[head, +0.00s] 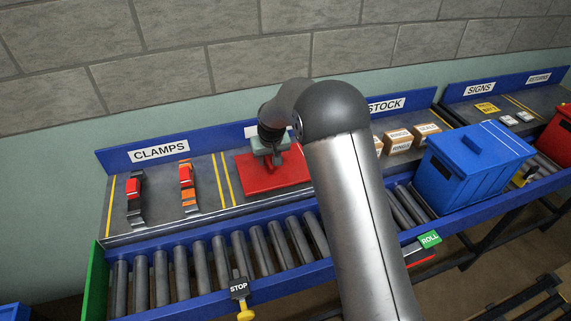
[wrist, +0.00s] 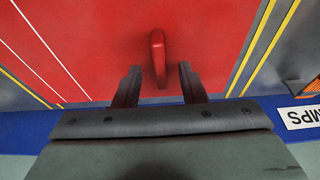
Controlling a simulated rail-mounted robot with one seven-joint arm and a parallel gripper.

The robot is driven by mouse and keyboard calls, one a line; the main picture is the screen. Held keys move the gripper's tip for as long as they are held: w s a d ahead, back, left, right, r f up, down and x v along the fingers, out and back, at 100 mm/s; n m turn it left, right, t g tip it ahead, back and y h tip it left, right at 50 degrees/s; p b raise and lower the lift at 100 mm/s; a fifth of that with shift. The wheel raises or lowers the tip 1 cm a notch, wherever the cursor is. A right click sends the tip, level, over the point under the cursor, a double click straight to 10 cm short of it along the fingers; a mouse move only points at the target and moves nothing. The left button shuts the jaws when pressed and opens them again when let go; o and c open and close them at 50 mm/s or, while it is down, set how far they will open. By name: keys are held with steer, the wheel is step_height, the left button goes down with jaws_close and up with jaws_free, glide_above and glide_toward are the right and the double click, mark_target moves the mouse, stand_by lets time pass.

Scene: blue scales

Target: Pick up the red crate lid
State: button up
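The red crate lid (head: 255,181) lies flat on the grey shelf behind the rollers in the head view. It fills the middle of the wrist view (wrist: 110,40), with an upright red handle (wrist: 157,48). My gripper (wrist: 160,67) is open above the lid, with one dark finger on each side of the handle and a gap visible on both sides. In the head view my gripper (head: 271,160) is over the lid, and my arm hides the area to its right.
Small boxes (head: 398,141) and a blue crate (head: 472,160) are to the right. A roller conveyor (head: 215,267) runs in front, with a STOP sign (head: 239,288). A blue back ledge (head: 215,147) borders the shelf.

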steer(key=shift+w+a+f, duration=0.1)
steer(key=shift+f, duration=0.4)
jaws_close()
steer(key=shift+r, duration=0.2)
